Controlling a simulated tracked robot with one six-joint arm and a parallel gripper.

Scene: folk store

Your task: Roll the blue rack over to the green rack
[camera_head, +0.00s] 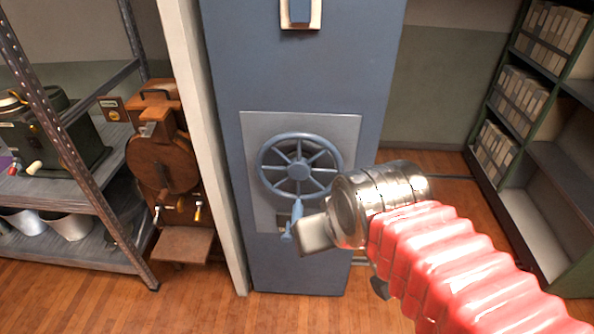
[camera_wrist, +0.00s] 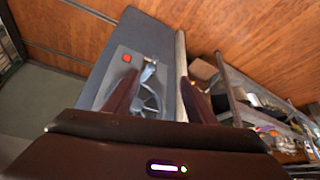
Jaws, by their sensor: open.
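The blue rack (camera_head: 300,75) stands upright in the middle of the head view, its tall end panel facing me. A blue spoked handwheel (camera_head: 298,171) sits on a grey plate on that panel. A blue crank handle (camera_head: 297,215) sticks out at the wheel's lower edge. My gripper (camera_head: 308,236) is just right of the handle in the head view; contact cannot be told. In the wrist view my gripper (camera_wrist: 160,100) has its dark fingers apart, with the wheel and crank handle (camera_wrist: 149,72) showing between and beyond them. The green rack (camera_head: 540,145) stands at the right, holding pale file boxes.
A wooden machine with a crank (camera_head: 163,155) stands left of the blue rack, beyond a pale upright panel edge (camera_head: 197,130). A metal shelf (camera_head: 75,255) with pots and a dark machine is farther left. Bare wooden floor (camera_head: 425,162) lies between the blue and green racks.

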